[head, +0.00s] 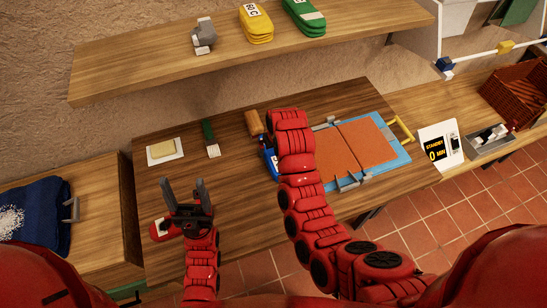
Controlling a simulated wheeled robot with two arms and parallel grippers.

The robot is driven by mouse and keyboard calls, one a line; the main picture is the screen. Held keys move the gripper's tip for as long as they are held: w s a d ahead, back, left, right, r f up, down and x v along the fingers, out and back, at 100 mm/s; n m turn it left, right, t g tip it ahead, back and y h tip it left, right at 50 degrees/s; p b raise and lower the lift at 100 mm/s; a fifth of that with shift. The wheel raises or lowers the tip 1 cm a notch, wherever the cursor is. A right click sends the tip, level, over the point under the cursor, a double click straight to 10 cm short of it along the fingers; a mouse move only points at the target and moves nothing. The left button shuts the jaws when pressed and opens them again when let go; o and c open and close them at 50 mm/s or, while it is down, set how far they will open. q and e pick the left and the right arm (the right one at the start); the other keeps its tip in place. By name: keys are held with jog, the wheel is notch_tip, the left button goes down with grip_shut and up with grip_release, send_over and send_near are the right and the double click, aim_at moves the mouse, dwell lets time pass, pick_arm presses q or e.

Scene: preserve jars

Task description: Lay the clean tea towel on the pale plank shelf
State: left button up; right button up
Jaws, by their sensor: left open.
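No cloth is plainly a tea towel. A dark blue, soft-looking thing with a white speckled patch (42,208) lies on the wooden surface at the far left; I cannot tell whether it is the towel. The pale plank shelf (140,88) runs along the wall at the top. My left gripper (183,190) is open and empty above the table's front left, right of the blue thing and apart from it. My right arm reaches over the middle of the table; its gripper is hidden.
Yellow (256,24) and green (303,17) stacks and a grey object (204,37) stand on the shelf; its left part is bare. The table (235,190) holds a cream block (163,149), a green-handled brush (209,138) and an orange-topped blue board (390,136). A basket (515,92) stands right.

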aim_at(274, 154)
jog(key=b+x, duration=0.1)
jog(key=x, duration=0.3)
jog(key=shift+f+b, duration=0.25)
jog(key=shift+b, duration=0.05)
jog(key=shift+s+r, duration=0.1)
jog(key=shift+c, duration=1.1)
jog(key=c, duration=1.1)
